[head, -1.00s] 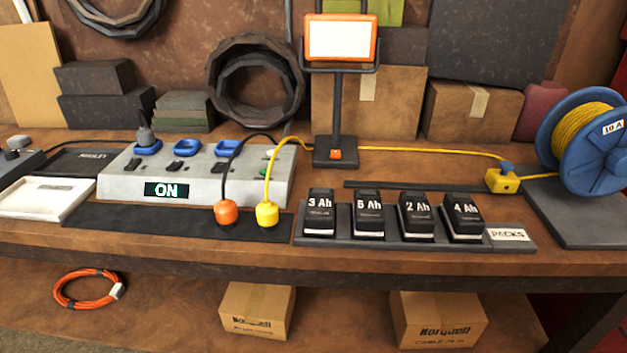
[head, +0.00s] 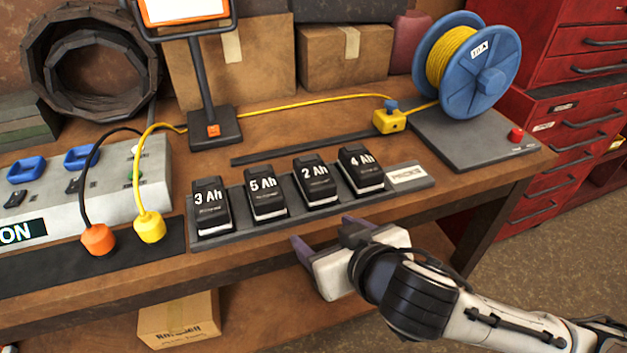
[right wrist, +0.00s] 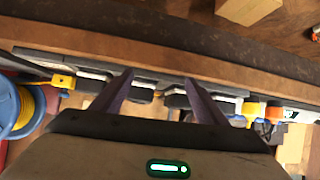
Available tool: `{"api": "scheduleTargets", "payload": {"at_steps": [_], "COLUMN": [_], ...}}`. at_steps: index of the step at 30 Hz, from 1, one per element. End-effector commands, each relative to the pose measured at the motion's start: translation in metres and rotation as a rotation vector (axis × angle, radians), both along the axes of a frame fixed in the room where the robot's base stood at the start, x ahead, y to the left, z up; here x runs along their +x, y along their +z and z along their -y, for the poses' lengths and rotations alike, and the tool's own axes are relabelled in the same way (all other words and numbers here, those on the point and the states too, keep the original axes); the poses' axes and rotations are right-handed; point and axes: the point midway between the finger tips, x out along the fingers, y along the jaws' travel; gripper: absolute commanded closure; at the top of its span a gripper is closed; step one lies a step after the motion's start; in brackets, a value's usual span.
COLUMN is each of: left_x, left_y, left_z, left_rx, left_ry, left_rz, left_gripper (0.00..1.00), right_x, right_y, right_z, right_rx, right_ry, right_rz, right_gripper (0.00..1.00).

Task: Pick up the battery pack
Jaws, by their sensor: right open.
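Several black battery packs stand in a row on a dark grey packs tray (head: 410,186) near the bench's front edge. From left to right they are marked 3 Ah (head: 211,210), 5 Ah (head: 266,195), 2 Ah (head: 315,183) and 4 Ah (head: 361,173). My right gripper (head: 328,236) is open and empty, in front of the bench edge near the 2 Ah and 4 Ah packs, touching none. In the right wrist view its two fingers (right wrist: 159,80) are spread, with the tray and packs partly hidden behind them. My left gripper is not in view.
A grey power unit (head: 110,195) with orange and yellow plugs is at left. A red drawer cabinet (head: 560,110) is at right.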

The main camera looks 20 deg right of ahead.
Motion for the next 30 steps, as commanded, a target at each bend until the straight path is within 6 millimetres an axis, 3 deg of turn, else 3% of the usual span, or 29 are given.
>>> {"api": "scheduleTargets", "payload": {"at_steps": [3, 9, 26, 30], "left_x": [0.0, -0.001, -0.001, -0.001], "left_y": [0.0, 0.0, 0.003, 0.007], "left_z": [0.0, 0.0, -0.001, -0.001], "left_rx": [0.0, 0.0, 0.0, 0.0], "left_ry": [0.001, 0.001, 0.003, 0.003], "left_rz": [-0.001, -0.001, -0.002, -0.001], "left_gripper": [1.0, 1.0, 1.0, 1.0], "right_x": [0.02, 0.035, 0.091, 0.112], "right_y": [0.03, 0.053, 0.038, 0.034], "right_z": [0.009, 0.024, 0.025, 0.023], "right_rx": [0.003, 0.032, 0.042, 0.042], "right_ry": [-0.03, -0.078, -0.091, -0.091], "right_rz": [0.111, 0.199, 0.214, 0.216], "right_gripper": [0.33, 0.33, 0.33, 0.33]}}
